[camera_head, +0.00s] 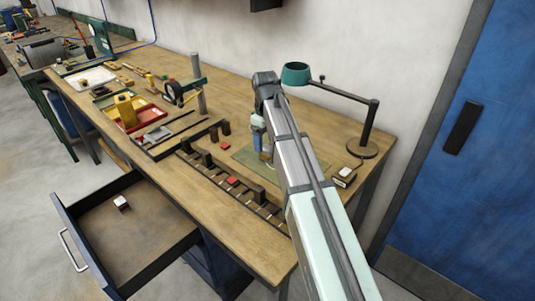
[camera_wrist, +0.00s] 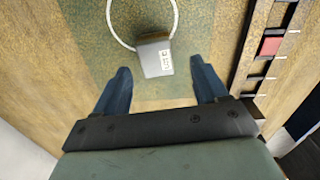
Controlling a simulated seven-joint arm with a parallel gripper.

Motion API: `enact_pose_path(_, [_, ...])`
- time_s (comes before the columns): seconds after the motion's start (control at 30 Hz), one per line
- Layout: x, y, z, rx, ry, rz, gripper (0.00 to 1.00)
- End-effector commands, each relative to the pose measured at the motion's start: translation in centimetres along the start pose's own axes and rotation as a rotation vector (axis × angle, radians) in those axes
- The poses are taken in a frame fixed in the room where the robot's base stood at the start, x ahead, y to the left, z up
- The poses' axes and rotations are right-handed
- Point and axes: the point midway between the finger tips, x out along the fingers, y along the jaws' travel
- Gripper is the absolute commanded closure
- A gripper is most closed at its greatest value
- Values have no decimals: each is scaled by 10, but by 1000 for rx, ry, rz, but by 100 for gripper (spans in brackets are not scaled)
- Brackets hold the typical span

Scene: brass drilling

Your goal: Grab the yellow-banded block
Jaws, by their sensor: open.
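My gripper (camera_wrist: 162,78) is open over the green mat (camera_wrist: 95,30), its two blue fingers spread apart. A grey block with a white label (camera_wrist: 153,60) lies on the mat between and just beyond the fingertips, not gripped. Its far edge looks brownish; I cannot make out a clear yellow band on it. A thin white ring (camera_wrist: 112,30) lies against its far side. In the head view, my arm largely hides the spot under the gripper (camera_head: 262,145), but the mat (camera_head: 242,157) shows around it.
A slotted dark rack (camera_head: 207,163) with a red piece runs along the front edge and shows at right in the wrist view (camera_wrist: 245,75). A lamp (camera_head: 362,147) and small block (camera_head: 344,177) stand right. A red tray (camera_head: 113,113) is left; the drawer (camera_head: 135,235) hangs open.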

Motion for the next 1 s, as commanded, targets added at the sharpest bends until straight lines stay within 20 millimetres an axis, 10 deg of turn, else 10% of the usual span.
enact_pose_path(0.73, [50,4,5,0,0,0,28])
enact_pose_path(1.0, [50,4,5,0,0,0,53])
